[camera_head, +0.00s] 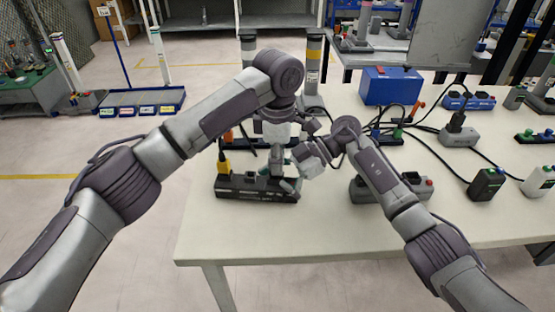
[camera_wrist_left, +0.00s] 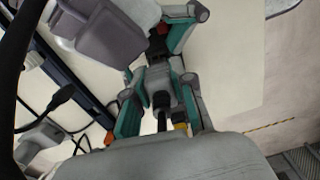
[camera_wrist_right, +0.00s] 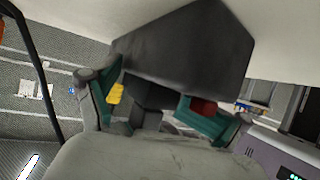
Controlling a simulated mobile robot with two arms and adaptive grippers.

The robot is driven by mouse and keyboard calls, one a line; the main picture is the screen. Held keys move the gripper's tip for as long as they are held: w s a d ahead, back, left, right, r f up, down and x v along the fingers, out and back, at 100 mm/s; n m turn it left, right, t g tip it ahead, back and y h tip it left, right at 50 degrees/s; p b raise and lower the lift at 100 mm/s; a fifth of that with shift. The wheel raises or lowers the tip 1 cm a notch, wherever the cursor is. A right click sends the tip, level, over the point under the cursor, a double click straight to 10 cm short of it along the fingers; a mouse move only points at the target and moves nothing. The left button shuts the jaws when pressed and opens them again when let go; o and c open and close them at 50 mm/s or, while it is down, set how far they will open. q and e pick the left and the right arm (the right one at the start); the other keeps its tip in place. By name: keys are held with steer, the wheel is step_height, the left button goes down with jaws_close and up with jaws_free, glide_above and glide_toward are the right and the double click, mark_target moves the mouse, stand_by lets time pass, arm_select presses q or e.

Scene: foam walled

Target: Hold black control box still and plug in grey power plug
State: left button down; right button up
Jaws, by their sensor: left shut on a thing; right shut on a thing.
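The black control box (camera_head: 240,187) lies at the near left of the table, with a yellow plug (camera_head: 223,167) standing in its left part. My right gripper (camera_head: 293,182) is shut on the box near its right end; the box (camera_wrist_right: 185,50) fills the upper right wrist view between the two teal-padded fingers (camera_wrist_right: 160,105). My left gripper (camera_head: 276,165) points down over the right half of the box. It is shut on the grey plug, whose body (camera_wrist_left: 160,78) shows between the fingers in the left wrist view. Whether the plug's tip touches the socket is hidden.
A grey box with a red button (camera_head: 428,182) stands just right, partly behind my right arm. Black cables, a grey block (camera_head: 458,136), a black adapter (camera_head: 487,184) and a blue case (camera_head: 391,86) occupy the right and back. The table's front strip is clear.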

arm_select(q)
steer(key=shift+f, duration=0.9)
steer(key=c, duration=0.9)
jaws_free()
steer(key=shift+r, duration=0.1)
steer(key=r, duration=1.2)
steer(key=shift+s+a, duration=0.1)
steer(key=shift+s, duration=0.15)
